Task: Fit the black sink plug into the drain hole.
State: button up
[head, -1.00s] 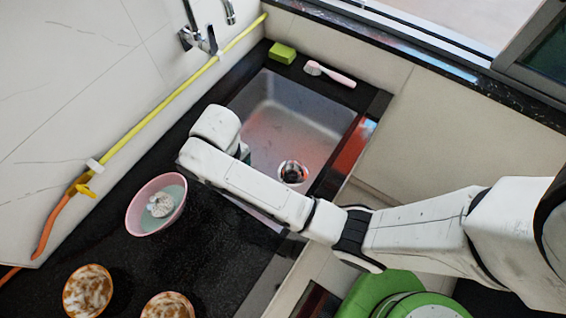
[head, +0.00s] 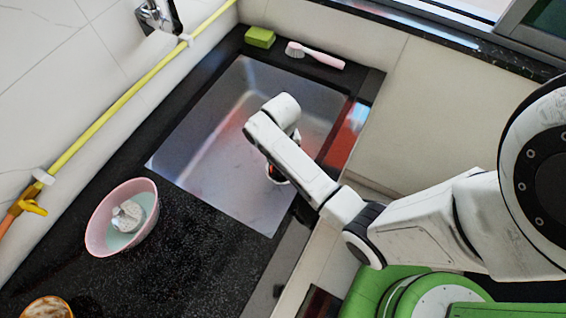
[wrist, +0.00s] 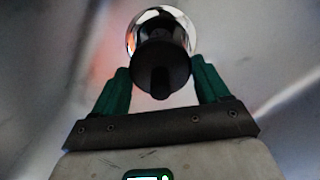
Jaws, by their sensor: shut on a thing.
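The black sink plug (wrist: 160,62) is between the green fingers of my gripper (wrist: 162,80) in the wrist view, and the gripper is shut on it. The bright metal ring of the drain hole (wrist: 158,14) shows around and beyond the plug's far side. The plug covers much of the hole from this camera, and I cannot tell whether it touches the ring. In the head view my arm reaches over the steel sink basin (head: 208,150). There the wrist hides the plug and most of the drain (head: 274,175).
A pink bowl (head: 98,225) with a pale object in it stands on the black counter left of the sink. A green sponge (head: 260,37) and a pink-handled brush (head: 318,56) lie behind the basin. The basin floor is otherwise clear. A yellow hose (head: 130,90) runs along the wall.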

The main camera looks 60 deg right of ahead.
jog(key=shift+f+b, duration=0.3)
jog(key=shift+f, duration=2.65)
jog(key=shift+f, duration=0.4)
jog(key=shift+f+b, duration=0.2)
jog(key=shift+b, duration=0.1)
jog(key=o, duration=1.1)
jog(key=shift+c, duration=0.2)
notch_tip(320, 180, up, 13)
jog(key=shift+r+p, duration=0.15)
jog(key=shift+p, duration=0.85)
